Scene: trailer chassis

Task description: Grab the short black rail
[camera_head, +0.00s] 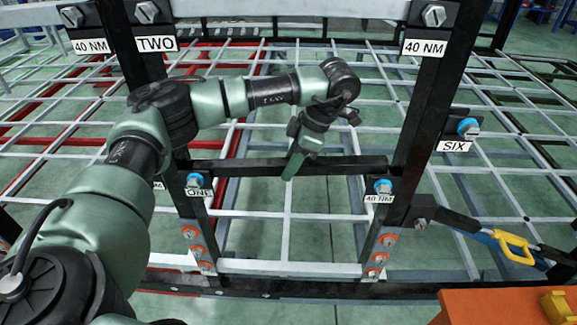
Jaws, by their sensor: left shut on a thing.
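The short black rail (345,165) runs level across the middle of the view, between two black uprights of the frame. My left arm comes in from the left and reaches over to the rail. My left gripper (294,163) points down at the rail's middle and is shut on it. One green finger shows in front of the rail; the other finger is hidden. My right gripper is not in view.
Black uprights with bolts and labels "ONE" (199,193), "TWO" (157,44) and "SIX" (454,146) flank the rail. A grey and red grid frame lies behind. A blue and yellow tool (513,247) and an orange surface (500,307) are at the lower right.

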